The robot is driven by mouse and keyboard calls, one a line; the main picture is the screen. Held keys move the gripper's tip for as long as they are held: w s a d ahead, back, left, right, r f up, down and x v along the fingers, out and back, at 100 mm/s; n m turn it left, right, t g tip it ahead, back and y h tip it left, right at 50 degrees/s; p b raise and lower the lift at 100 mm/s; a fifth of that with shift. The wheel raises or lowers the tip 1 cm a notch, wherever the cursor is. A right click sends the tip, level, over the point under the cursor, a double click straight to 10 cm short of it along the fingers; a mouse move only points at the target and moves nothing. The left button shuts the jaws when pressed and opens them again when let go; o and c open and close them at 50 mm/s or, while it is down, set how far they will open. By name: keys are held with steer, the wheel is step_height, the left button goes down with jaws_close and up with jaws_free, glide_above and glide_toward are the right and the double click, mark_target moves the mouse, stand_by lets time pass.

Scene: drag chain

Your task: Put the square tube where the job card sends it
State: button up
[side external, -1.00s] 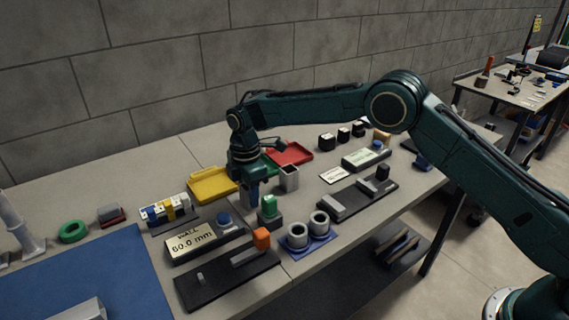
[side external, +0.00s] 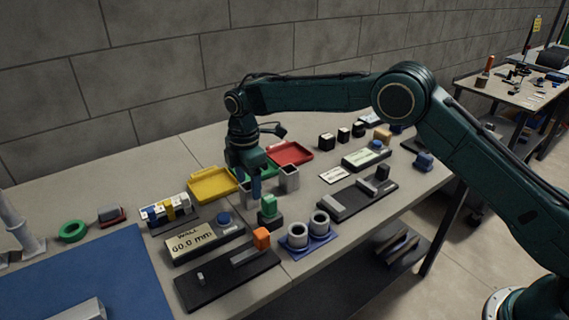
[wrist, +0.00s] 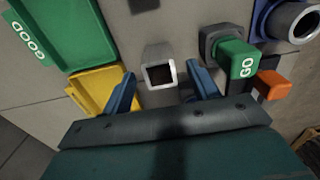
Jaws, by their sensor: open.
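A grey square tube (side external: 247,192) stands upright on the bench under my gripper, partly hidden by the fingers in the side view. In the wrist view the tube (wrist: 160,95) shows its open square end between the two blue fingers. My gripper (side external: 256,190) is open, the fingers spread apart on either side of the tube. Yellow (side external: 212,185) and red (side external: 291,153) trays lie behind.
A green tray marked GOOD (wrist: 65,30) lies close by. A blue mat (side external: 90,275) at left has clear room.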

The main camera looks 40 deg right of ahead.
step_height(320, 180, up, 10)
stand_by(0.5)
stand_by(0.4)
steer(key=s+d+r+m+t, duration=0.3)
steer(key=s+d+r+m, duration=0.6)
steer(key=s+d+r, duration=0.65)
steer(key=s+d+f+m+t, duration=0.1)
steer(key=s+f+m, duration=0.1)
steer(key=s, duration=0.6)
steer(key=s+d+f+m, duration=0.2)
steer(key=s+m, duration=0.2)
steer(key=s, duration=0.4)
steer(key=s+d+f+m+t, duration=0.1)
steer(key=s+d+f+m, duration=0.1)
steer(key=s, duration=0.7)
steer(key=shift+d+f+m+t, duration=0.3)
steer(key=shift+f+m, duration=0.1)
steer(key=shift+m, duration=0.1)
